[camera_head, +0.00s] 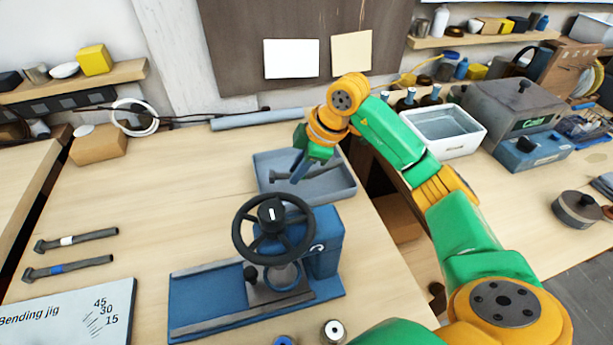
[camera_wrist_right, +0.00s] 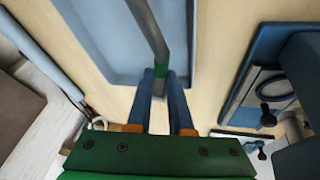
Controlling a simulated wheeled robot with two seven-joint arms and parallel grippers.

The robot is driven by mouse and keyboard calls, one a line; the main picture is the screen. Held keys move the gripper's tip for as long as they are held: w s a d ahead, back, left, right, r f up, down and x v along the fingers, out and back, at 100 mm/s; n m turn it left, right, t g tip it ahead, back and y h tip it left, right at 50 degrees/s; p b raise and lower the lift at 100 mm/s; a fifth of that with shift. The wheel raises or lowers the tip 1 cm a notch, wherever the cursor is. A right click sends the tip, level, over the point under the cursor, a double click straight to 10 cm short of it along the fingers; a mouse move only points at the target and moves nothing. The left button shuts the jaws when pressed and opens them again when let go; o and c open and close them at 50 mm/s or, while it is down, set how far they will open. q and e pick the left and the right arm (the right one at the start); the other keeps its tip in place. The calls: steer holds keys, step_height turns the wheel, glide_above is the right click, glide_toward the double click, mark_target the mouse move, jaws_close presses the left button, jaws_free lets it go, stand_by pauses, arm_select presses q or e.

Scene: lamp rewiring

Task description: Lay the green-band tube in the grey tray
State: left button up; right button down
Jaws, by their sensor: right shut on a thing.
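The green-band tube, a dark grey tube, shows in the right wrist view (camera_wrist_right: 146,24) with its green band close to the fingers. In the head view the tube (camera_head: 318,174) lies across the inside of the grey tray (camera_head: 345,193). My right gripper (camera_head: 297,178) is over the left part of the tray, fingers pointing down. In the right wrist view its blue fingers (camera_wrist_right: 161,84) are shut on the tube near the band. I cannot tell whether the tube touches the tray floor. My left gripper is not in view.
A blue machine with a black handwheel (camera_head: 273,228) stands just in front of the tray. A white-band tube (camera_head: 76,240) and a blue-band tube (camera_head: 68,268) lie at left above the bending jig (camera_head: 70,312). A grey pipe (camera_head: 262,118) lies behind the tray.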

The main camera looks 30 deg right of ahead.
mark_target(298, 193)
steer(key=f, duration=0.5)
steer(key=shift+a, duration=0.3)
steer(key=shift+d+f, duration=0.25)
steer(key=shift+f, duration=0.1)
steer(key=shift+a+f, duration=0.15)
steer(key=shift+s+f, duration=0.2)
steer(key=c, duration=1.1)
jaws_free()
steer(key=shift+s+f, duration=0.15)
steer(key=v, duration=1.3)
steer(key=shift+w, duration=0.45)
